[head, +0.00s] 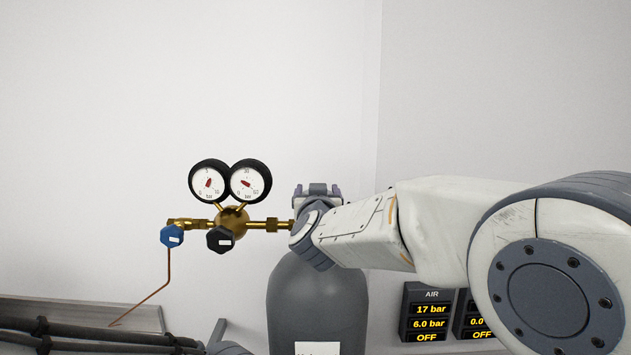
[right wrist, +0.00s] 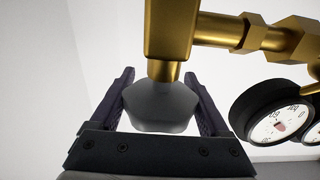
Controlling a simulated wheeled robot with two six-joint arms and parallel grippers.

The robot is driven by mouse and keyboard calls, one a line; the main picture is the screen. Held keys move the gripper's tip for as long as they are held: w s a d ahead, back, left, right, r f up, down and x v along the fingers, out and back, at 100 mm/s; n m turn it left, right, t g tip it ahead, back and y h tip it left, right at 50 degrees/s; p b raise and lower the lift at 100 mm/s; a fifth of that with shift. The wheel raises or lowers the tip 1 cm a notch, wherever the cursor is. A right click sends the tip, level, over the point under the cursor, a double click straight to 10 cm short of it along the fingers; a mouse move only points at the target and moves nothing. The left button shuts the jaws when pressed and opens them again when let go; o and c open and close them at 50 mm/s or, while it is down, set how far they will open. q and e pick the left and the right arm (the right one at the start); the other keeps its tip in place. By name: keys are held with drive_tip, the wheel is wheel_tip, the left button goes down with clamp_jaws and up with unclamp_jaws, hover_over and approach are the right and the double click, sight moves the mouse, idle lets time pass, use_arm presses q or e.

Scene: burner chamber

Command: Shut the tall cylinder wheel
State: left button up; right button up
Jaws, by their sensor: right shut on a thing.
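The tall grey cylinder (head: 305,300) stands upright in the middle of the head view, with a white label low on its front. Its grey wheel (right wrist: 160,105) shows in the right wrist view, on the brass valve (right wrist: 172,30). My right gripper (right wrist: 162,108) is shut on the wheel, with one finger at each side of it. In the head view this gripper (head: 318,190) is at the top of the cylinder, and my wrist hides the wheel and valve. My left gripper does not show.
A brass regulator (head: 232,219) with two round gauges, a blue knob (head: 172,236) and a black knob (head: 220,240) juts left of the valve. A thin copper pipe (head: 150,295) drops from it. A display panel (head: 430,311) marked AIR is at lower right.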

idle(0.6)
drive_tip(key=o, duration=1.2)
drive_tip(key=s+b, duration=0.4)
drive_tip(key=s, duration=0.6)
drive_tip(key=shift+s, duration=0.3)
